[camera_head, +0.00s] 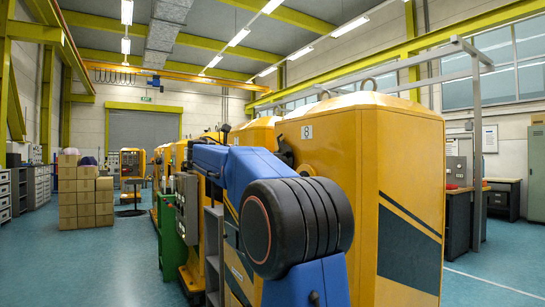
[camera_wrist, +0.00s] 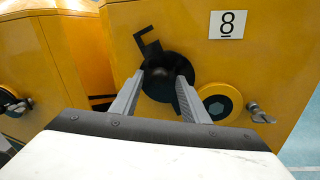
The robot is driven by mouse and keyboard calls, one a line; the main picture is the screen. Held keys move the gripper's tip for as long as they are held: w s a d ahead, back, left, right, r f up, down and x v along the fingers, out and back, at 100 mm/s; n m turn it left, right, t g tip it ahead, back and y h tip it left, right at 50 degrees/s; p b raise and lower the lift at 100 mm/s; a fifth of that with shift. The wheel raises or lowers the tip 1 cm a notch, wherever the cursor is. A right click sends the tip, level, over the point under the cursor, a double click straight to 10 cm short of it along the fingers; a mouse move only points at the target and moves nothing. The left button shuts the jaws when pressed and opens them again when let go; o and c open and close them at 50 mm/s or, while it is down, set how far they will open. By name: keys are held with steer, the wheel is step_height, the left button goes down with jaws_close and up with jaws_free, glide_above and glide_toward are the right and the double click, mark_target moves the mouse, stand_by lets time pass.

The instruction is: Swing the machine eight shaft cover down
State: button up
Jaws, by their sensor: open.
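Machine eight is a yellow cabinet, seen large in the head view (camera_head: 365,140) and filling much of the wrist view (camera_wrist: 290,65). Its white plate (camera_wrist: 228,24) reads 8. A dark round part (camera_wrist: 163,62) with a flat black bracket (camera_wrist: 149,40) at its upper left shows on the front. To its right is a black disc with a yellow ring (camera_wrist: 220,103). I cannot tell for certain which part is the shaft cover. My gripper (camera_wrist: 161,77) is open, its fingertips on either side of the dark round part in the picture; contact is unclear. The head view hides my gripper.
A metal handle (camera_wrist: 261,113) sticks out right of the disc. Another yellow machine (camera_wrist: 45,70) stands to the left, with a narrow gap between. In the head view, stacked cardboard boxes (camera_head: 85,197) stand far left, and the left floor is clear.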

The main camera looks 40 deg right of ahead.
steer(key=shift+s+d, duration=0.1)
steer(key=shift+d, duration=0.9)
jaws_close()
steer(key=shift+s, duration=0.1)
